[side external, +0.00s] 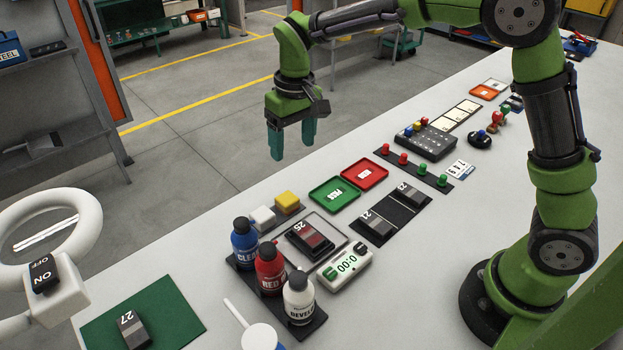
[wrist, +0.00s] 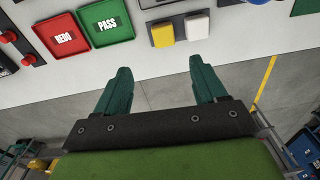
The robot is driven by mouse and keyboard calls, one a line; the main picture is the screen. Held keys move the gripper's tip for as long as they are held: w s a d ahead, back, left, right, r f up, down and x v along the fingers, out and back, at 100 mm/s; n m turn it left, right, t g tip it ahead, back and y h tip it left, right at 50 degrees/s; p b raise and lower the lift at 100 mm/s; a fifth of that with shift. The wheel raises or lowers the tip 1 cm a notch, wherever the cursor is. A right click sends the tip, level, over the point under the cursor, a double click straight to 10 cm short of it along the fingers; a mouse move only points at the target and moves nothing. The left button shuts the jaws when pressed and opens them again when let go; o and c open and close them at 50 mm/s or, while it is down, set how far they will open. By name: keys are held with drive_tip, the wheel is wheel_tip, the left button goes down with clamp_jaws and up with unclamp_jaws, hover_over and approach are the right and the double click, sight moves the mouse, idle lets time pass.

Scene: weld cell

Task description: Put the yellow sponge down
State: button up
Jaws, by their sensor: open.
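The yellow sponge (side external: 287,202) is a small yellow block on the white table, beside a white block (side external: 262,218), behind the bottles. It also shows at the top of the wrist view (wrist: 162,34), left of the white block (wrist: 197,25). My gripper (side external: 292,143) is open and empty, raised in the air past the table's far edge, apart from the sponge. In the wrist view its two teal fingers (wrist: 160,85) are spread with nothing between them.
A green PASS tray (side external: 334,194) and a red tray (side external: 364,177) lie right of the sponge. Blue, red and white bottles (side external: 268,268) stand in front of it. A framed block marked 25 (side external: 309,238) and a timer (side external: 344,267) are close by. The floor lies beyond the table edge.

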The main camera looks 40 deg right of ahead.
drive_tip(key=s+d+r+m+t+y, duration=0.1)
drive_tip(key=s+d+r+m+t, duration=0.3)
drive_tip(key=s+r, duration=0.6)
drive_tip(key=s+d+f+t, duration=0.2)
drive_tip(key=s+d, duration=0.1)
drive_tip(key=s, duration=0.8)
drive_tip(key=shift+s+d+t+y, duration=0.3)
drive_tip(key=shift+s+y, duration=0.05)
drive_tip(key=shift+y, duration=0.05)
drive_tip(key=shift+o, duration=0.5)
